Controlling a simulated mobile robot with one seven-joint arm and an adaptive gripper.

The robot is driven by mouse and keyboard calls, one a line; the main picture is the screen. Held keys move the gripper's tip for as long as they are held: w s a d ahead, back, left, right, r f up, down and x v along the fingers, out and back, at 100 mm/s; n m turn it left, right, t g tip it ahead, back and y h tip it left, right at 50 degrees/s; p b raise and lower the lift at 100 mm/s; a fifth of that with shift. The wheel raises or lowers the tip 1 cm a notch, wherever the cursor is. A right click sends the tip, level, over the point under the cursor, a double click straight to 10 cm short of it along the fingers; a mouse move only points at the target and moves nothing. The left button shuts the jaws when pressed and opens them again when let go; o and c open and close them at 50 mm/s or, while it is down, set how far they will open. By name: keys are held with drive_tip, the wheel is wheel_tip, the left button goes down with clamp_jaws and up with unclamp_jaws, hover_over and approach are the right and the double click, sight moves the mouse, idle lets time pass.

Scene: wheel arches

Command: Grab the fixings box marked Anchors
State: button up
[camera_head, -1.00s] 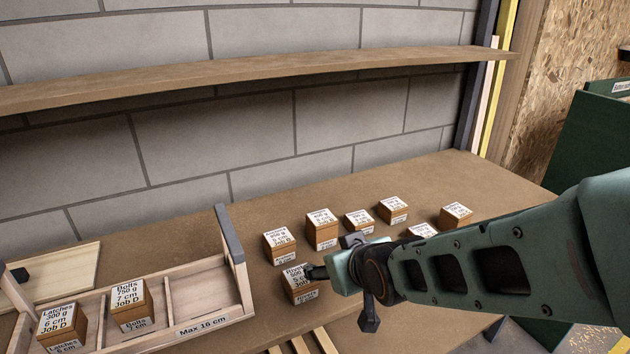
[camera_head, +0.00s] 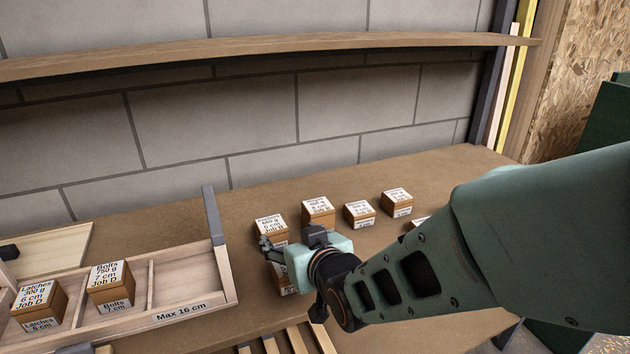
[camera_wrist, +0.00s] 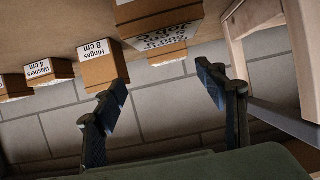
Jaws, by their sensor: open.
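Small brown boxes with white labels stand on the bench. The leftmost box of the back row (camera_head: 270,226) has a label that seems to read Anchors, 650 g, though it is too small to be sure. My gripper (camera_head: 268,250) is open and empty, just in front of that box and overlapping its lower part. Another box (camera_head: 287,286) nearer the front is mostly hidden behind my gripper. In the wrist view, which is upside down, my open fingers (camera_wrist: 163,95) point towards the wall. A box (camera_wrist: 160,35) with an inverted label shows beyond them, and a further label sits behind it.
The Hinges box (camera_wrist: 100,60) stands close beside, with the Washers box (camera_wrist: 45,72) further along. A divided wooden tray (camera_head: 195,310) marked Max 16 cm holds the Bolts (camera_head: 110,287) and Latches (camera_head: 40,305) boxes. A shelf (camera_head: 260,48) runs above the bench.

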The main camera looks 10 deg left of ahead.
sight(271, 224)
drive_tip(key=x, duration=0.3)
drive_tip(key=a+b+x, duration=0.1)
drive_tip(key=x, duration=0.3)
drive_tip(key=b+x, duration=0.1)
drive_tip(key=x, duration=0.2)
drive_tip(key=shift+s+a, duration=0.1)
drive_tip(key=shift+a, duration=0.2)
drive_tip(key=shift+r, duration=0.1)
clamp_jaws()
drive_tip(key=shift+r, duration=0.25)
